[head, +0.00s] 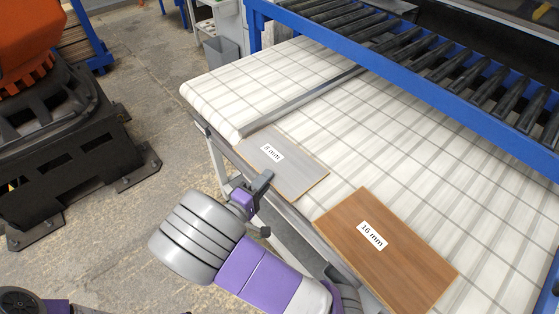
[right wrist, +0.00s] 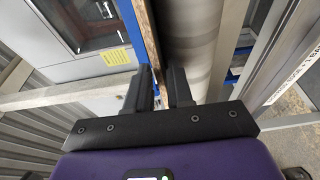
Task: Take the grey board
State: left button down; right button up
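The grey board (head: 296,173), with a white thickness label, lies flat on the white checked table top at its near left edge. Its near edge runs along the table's edge. My right gripper (head: 266,204) is at this edge with its fingers apart, one higher than the other. In the right wrist view the open fingers (right wrist: 160,80) have a thin brown board edge (right wrist: 151,38) lined up with the gap between them. Whether a finger touches the board I cannot tell. My left gripper is not in view; only part of my body shows at the bottom left.
A brown board (head: 410,262) labelled 16 mm lies to the right on the table (head: 400,130). A grey metal bar (head: 300,103) crosses behind the grey board. A blue roller conveyor (head: 440,60) stands at the back. An orange robot on a black base (head: 65,150) is at left.

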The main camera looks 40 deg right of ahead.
grip_shut()
notch_tip(320, 180, up, 16)
jog(key=p, duration=0.9)
jog(key=shift+p, duration=0.3)
